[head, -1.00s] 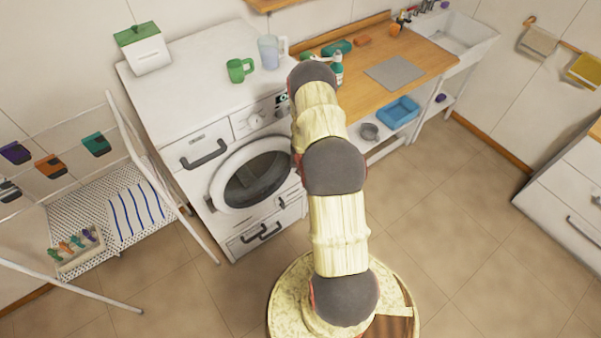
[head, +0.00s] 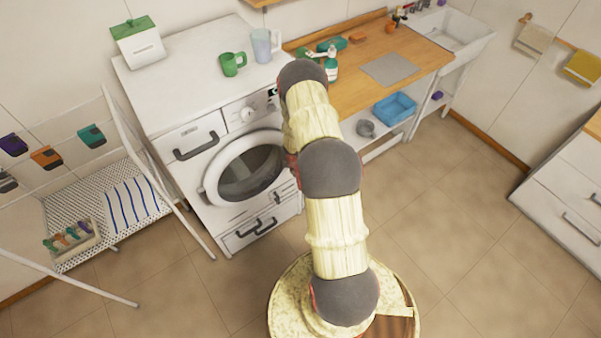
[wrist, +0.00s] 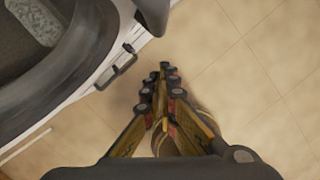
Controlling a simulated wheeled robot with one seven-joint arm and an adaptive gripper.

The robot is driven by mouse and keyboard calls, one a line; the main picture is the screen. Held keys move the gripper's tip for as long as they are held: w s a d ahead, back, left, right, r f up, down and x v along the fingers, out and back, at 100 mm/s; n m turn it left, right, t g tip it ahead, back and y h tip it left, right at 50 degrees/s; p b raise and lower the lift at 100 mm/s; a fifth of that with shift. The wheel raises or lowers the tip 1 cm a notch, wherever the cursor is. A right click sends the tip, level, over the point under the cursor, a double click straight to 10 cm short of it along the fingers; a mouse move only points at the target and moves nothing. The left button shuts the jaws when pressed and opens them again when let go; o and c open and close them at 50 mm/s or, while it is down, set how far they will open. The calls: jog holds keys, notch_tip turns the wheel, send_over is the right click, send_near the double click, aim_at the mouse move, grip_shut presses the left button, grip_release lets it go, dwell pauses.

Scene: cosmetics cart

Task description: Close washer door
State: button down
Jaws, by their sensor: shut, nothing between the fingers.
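The white washer (head: 195,195) stands against the wall in the head view. Its round door (head: 212,178) has a pale ring around dark glass. The ring's left side stands out from the front, but I cannot tell how far the door is from flush. My arm covers the right edge of the door. In the wrist view, a large dark curved rim (wrist: 62,82) of the washer fills the upper left. My gripper (wrist: 166,72) is shut and empty, pointing down beside the washer front, over the floor. It is hidden behind my arm in the head view.
Green (head: 232,64) and clear (head: 265,46) cups stand on the washer top beside a white box with a green lid (head: 138,42). A drying rack (head: 72,205) stands at left. A wooden counter (head: 350,88) adjoins at right. Floor at right is clear.

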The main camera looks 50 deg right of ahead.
jog(key=p+v, duration=0.2)
jog(key=v, duration=0.8)
jog(key=shift+s, duration=0.25)
jog(key=shift+a+f, duration=0.15)
